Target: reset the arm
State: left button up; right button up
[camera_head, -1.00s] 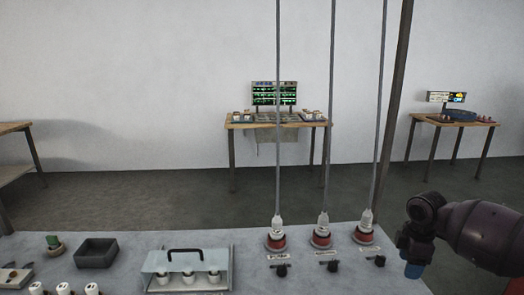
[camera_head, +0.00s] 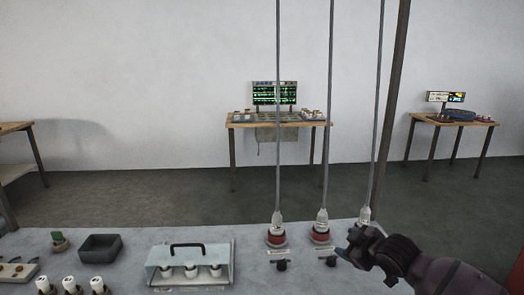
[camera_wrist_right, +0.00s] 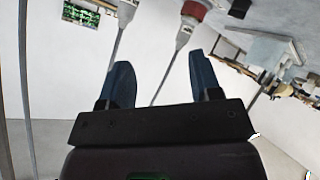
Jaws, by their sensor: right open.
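My right arm reaches in from the lower right in the head view, and its dark gripper (camera_head: 352,246) is over the right part of the grey table (camera_head: 130,272), beside the rightmost cable plug. In the right wrist view its two blue fingers (camera_wrist_right: 163,78) are spread apart, with nothing held between them. That view is turned over, with the tabletop along its upper right. My left gripper is in neither view.
Grey cables rise from red-based sockets (camera_head: 276,239) and (camera_head: 320,236); the third plug (camera_head: 365,215) is partly hidden by my arm. A clear-covered case (camera_head: 220,262), a dark tray (camera_head: 100,247) and several white pieces (camera_head: 70,286) stand to the left.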

jog(key=s+f+m+t, duration=0.1)
jog(key=s+f, duration=0.1)
jog(key=s, duration=0.1)
jog(key=s+a+f+m+t, duration=0.1)
jog(key=s+f, duration=0.1)
jog(key=s, duration=0.1)
jog(key=s+a+f+m+t, duration=0.1)
jog(key=s+f, duration=0.1)
jog(key=s, duration=0.2)
jog(key=shift+m, duration=0.3)
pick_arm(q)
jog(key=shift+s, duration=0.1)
pick_arm(e)
jog(key=s+d+f+m+g+h, duration=0.1)
jog(key=s+d+f+m, duration=0.1)
jog(key=s+f, duration=0.3)
jog(key=s+d+f+m+g+h, duration=0.1)
jog(key=s+f, duration=0.4)
jog(key=s, duration=0.7)
jog(key=s+d+f+m+h, duration=0.2)
jog(key=s+d+f+m, duration=0.1)
jog(key=s+f, duration=0.3)
jog(key=s, duration=0.2)
jog(key=shift+s+d+m+g+h, duration=0.25)
jog(key=shift+s+m+g+h, duration=0.05)
jog(key=shift+g, duration=0.1)
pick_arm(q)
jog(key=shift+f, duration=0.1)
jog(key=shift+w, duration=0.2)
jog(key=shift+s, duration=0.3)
